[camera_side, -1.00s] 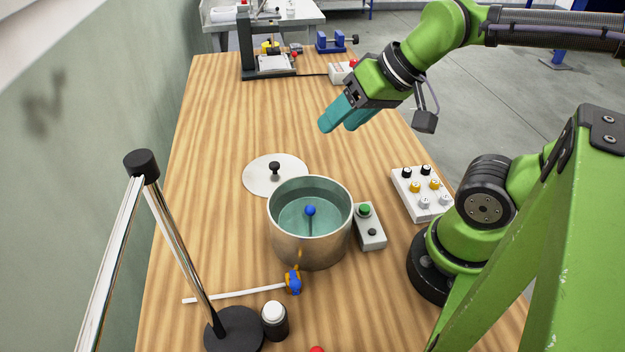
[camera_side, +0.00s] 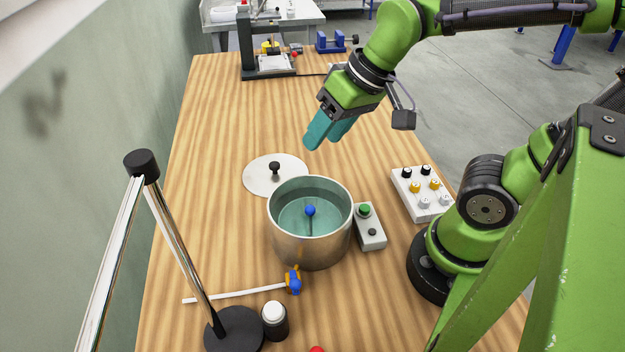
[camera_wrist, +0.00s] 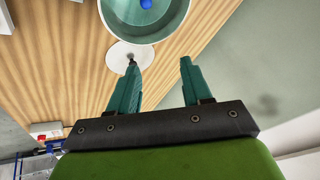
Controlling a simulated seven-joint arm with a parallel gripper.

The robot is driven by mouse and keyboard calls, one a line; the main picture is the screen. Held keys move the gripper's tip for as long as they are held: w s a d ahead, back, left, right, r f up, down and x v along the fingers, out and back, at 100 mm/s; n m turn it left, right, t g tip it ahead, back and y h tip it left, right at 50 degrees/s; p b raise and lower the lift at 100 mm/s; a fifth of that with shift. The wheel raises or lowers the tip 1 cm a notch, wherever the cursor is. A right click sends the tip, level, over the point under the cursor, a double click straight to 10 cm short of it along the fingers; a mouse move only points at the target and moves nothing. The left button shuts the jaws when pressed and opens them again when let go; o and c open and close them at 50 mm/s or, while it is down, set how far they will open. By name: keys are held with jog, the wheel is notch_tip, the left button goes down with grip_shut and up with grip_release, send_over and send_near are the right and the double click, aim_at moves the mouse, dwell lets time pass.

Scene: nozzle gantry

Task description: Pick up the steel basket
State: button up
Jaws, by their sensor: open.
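A round steel pot (camera_side: 310,249) of clear greenish liquid stands on the bench in the side view; its rim area also shows at the top of the wrist view (camera_wrist: 112,22). A blue ball (camera_side: 310,210) on a thin upright stem is inside the pot, and it shows in the wrist view (camera_wrist: 146,3). I cannot make out a separate basket; any part below the ball is unclear. My gripper (camera_side: 324,143) has teal fingers, open and empty, in the air above and behind the pot. In the wrist view the fingers (camera_wrist: 159,64) are apart with nothing between them.
A white lid (camera_side: 257,177) with a black knob lies behind the pot. A green-button box (camera_side: 371,234) is beside it, and a knob panel (camera_side: 422,193) further right. A stand (camera_side: 234,333) rises front left, with a white rod nearby. The bench's back middle is clear.

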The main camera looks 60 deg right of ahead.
aim_at(308, 206)
jog(key=w+a+f+n+g+h, duration=0.2)
jog(key=w+a+f+n+g, duration=0.1)
jog(key=a+n+g, duration=0.3)
jog(key=f+n, duration=0.1)
jog(key=f, duration=0.2)
jog(key=s+d+f+n, duration=0.1)
jog(key=f, duration=0.2)
jog(key=d+f+n, duration=0.1)
jog(key=f, duration=0.2)
jog(key=shift+s+d+f+h, duration=0.15)
jog(key=shift+s+f+h, duration=0.15)
jog(key=shift+f+h, duration=0.1)
jog(key=shift+d+f, duration=0.2)
jog(key=shift+f, duration=1.15)
jog(key=shift+d+f, duration=0.2)
jog(key=shift+f, duration=1.15)
jog(key=shift+w, duration=0.1)
grip_shut()
